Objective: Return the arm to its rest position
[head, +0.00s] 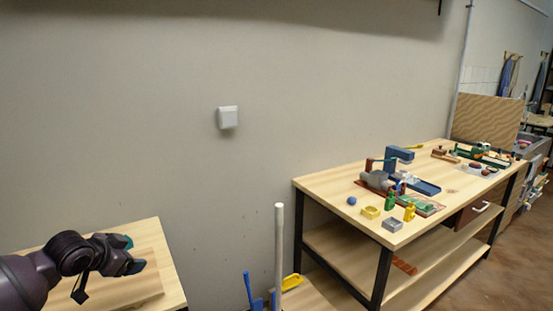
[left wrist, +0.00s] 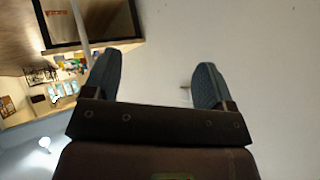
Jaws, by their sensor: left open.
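My left arm reaches in from the left edge of the head view, with my left gripper (head: 131,254) over the small wooden table at lower left. The gripper points to the right and holds nothing. In the left wrist view its two dark fingers (left wrist: 156,88) stand wide apart, with only plain wall between them. My right gripper is in neither view.
The small wooden table (head: 150,232) lies under my left gripper. A larger workbench (head: 310,186) with several small items and tools stands at right. A pale upright pole (head: 279,250) and blue-handled tools (head: 248,290) stand between them. The wall (head: 120,120) is behind.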

